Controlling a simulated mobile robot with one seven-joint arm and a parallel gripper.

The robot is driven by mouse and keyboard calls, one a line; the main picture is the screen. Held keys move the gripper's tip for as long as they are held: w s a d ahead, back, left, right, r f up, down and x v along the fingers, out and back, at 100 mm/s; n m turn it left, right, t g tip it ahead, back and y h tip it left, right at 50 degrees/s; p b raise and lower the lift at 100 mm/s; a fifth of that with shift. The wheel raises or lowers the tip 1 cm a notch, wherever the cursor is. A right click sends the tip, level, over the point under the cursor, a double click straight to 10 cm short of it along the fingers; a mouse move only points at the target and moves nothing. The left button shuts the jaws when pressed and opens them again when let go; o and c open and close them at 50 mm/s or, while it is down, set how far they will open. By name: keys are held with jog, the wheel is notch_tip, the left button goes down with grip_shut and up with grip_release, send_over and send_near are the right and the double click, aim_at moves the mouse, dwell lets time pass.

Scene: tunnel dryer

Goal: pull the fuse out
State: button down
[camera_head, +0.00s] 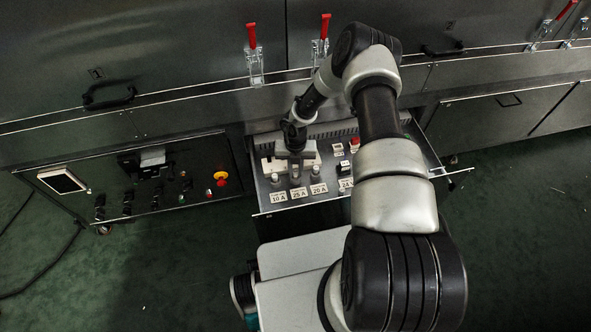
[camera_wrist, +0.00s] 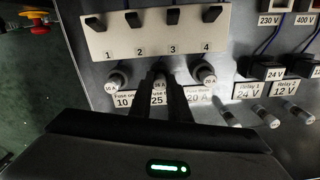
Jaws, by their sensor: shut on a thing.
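My gripper (camera_wrist: 161,85) points down at the drawer panel and is shut on the middle fuse (camera_wrist: 159,85), above the 25 A label, in the wrist view. The fingers hide most of this fuse, and I cannot tell whether it is still fully seated. The 10 A fuse (camera_wrist: 117,77) stands in its holder to the left and the 20 A fuse (camera_wrist: 204,73) to the right, both apart from the fingers. In the head view my gripper (camera_head: 296,155) is over the open drawer (camera_head: 335,203), partly hidden by my arm.
Relays (camera_wrist: 265,68) and slim holders (camera_wrist: 268,118) are to the right. In the head view a control panel (camera_head: 145,180) is left of the drawer; red-handled clamps (camera_head: 253,55) are above.

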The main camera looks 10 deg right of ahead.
aim_at(296, 171)
jog(key=shift+r+p, duration=0.5)
jog(key=shift+r, duration=0.25)
dwell(0.8)
jog(key=shift+r+p, duration=0.9)
jog(key=shift+r, duration=0.3)
jog(key=shift+r, duration=0.1)
jog(key=shift+r+p, duration=1.4)
jog(key=shift+r, duration=0.35)
